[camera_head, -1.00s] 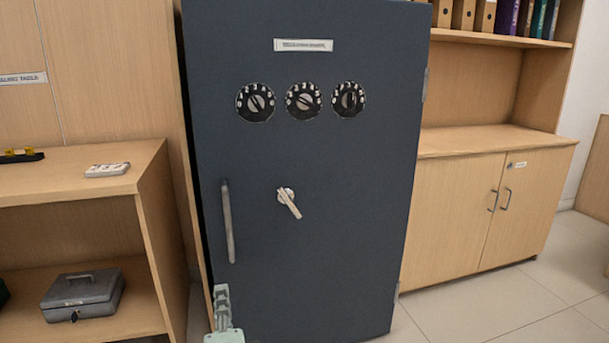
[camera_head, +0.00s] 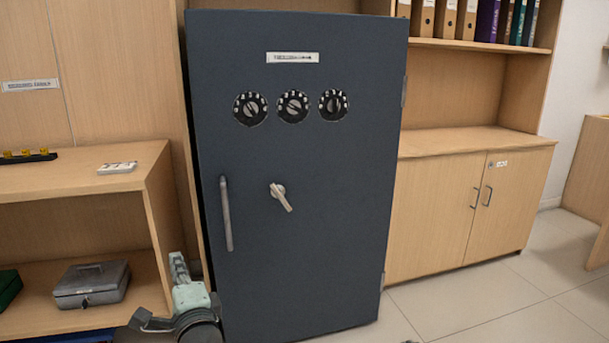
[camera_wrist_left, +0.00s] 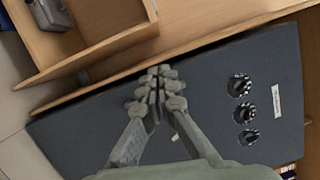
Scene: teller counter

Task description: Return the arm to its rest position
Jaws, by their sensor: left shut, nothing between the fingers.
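My left gripper (camera_head: 179,268) is low in the head view, in front of the gap between the left shelf unit and the dark safe. In the left wrist view its fingers (camera_wrist_left: 160,82) are together with nothing between them. Behind them is the safe door (camera_wrist_left: 90,125), partly hidden by the fingers. My right gripper is not in view.
The dark safe (camera_head: 330,235) has three dials, a vertical bar handle (camera_head: 226,214) and a lever (camera_head: 281,197). On the left shelf unit (camera_head: 75,185) sits a grey cash box (camera_head: 92,284). A wooden cabinet (camera_head: 428,215) stands right. Tiled floor (camera_head: 500,305) is clear at the right.

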